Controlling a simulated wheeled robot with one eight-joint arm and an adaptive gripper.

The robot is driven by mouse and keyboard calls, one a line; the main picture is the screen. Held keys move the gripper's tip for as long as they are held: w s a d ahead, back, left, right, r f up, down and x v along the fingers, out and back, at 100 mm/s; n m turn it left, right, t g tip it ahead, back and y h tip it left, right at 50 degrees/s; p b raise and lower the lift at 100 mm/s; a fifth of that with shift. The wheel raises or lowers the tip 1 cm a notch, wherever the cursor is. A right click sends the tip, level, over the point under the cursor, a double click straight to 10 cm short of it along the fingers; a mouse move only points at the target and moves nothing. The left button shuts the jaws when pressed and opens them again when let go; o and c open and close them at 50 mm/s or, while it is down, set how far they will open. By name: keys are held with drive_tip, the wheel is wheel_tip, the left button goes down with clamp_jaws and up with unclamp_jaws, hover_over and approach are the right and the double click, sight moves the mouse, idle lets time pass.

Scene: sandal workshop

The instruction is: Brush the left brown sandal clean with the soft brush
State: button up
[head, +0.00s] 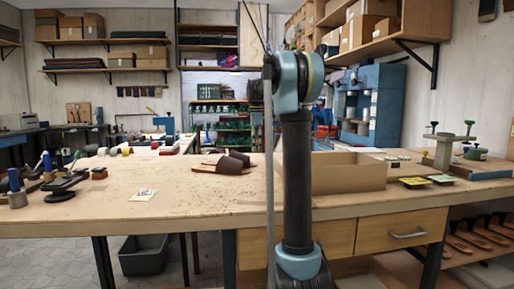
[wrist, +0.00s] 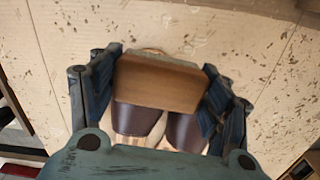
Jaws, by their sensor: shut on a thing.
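A pair of brown sandals lies side by side on the workbench (head: 150,205). In the head view, the nearer sandal (head: 230,167) and the farther sandal (head: 240,156) show dark straps and tan soles pointing left. In the wrist view, a left dark strap (wrist: 138,120) and a right dark strap (wrist: 186,128) show below the brush. My gripper (wrist: 162,68) is shut on the brush (wrist: 160,84), whose brown wooden block spans between the fingers. The block hides part of both sandals.
A cardboard box (head: 348,176) stands on the bench right of my arm. Brushes and tools (head: 60,183) stand at the left end. A small paper card (head: 143,195) lies on the bench. Dark specks dot the bench around the sandals.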

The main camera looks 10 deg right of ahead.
drive_tip(key=shift+f, duration=2.95)
drive_tip(key=shift+f, duration=0.45)
drive_tip(key=shift+w, duration=0.15)
drive_tip(key=shift+w+d, duration=0.15)
drive_tip(key=shift+w, duration=0.95)
drive_tip(key=shift+s, duration=0.2)
drive_tip(key=shift+s+a, duration=0.2)
drive_tip(key=shift+s, duration=0.95)
drive_tip(key=shift+w, duration=0.2)
drive_tip(key=shift+w+d, duration=0.2)
drive_tip(key=shift+w, duration=0.95)
